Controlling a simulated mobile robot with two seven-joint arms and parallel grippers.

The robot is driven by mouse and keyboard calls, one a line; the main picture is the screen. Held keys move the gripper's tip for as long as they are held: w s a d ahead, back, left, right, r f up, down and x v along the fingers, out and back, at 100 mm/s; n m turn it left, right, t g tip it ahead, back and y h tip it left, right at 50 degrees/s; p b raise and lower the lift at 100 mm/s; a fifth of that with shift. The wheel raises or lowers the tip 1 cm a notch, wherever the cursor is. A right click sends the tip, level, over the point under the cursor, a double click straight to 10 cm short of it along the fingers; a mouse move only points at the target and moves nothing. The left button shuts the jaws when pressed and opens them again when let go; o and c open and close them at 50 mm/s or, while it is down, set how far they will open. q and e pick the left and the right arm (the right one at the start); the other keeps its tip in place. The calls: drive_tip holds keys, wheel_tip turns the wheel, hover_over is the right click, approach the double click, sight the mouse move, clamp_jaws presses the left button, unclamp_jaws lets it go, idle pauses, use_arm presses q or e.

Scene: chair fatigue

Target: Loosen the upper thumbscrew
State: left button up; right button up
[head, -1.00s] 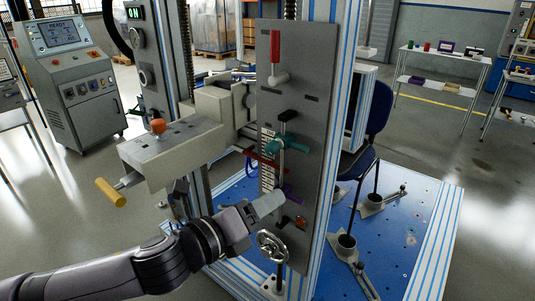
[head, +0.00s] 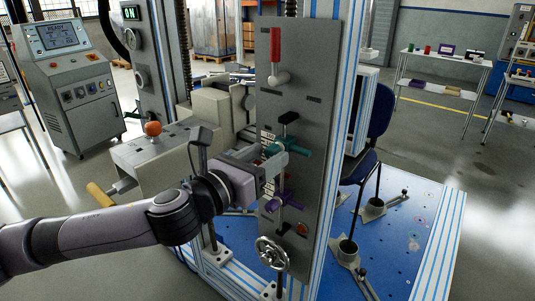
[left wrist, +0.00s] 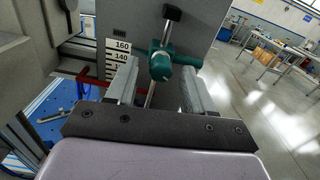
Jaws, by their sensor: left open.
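The upper thumbscrew, teal with a crossbar (head: 300,149), sits on the grey upright plate (head: 297,100) below a black knob. It also shows in the left wrist view (left wrist: 161,66). My left gripper (head: 277,156) is open in front of the plate at the teal thumbscrew's height. In the left wrist view its two fingers (left wrist: 160,82) stand either side of the thumbscrew's line, with the teal head between or just beyond the tips; contact cannot be told. A purple lower thumbscrew (head: 284,202) sits below the gripper. My right gripper is not in view.
A red handle (head: 275,47) is above on the plate, and a handwheel (head: 272,252) is at its foot. A scale (left wrist: 118,56) and a red part (left wrist: 88,82) lie left of the thumbscrew. A yellow-handled crank (head: 99,194) is near my left arm.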

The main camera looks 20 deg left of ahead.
use_arm(q)
drive_tip(key=shift+w+d, duration=0.25)
drive_tip(key=shift+w, duration=0.25)
clamp_jaws()
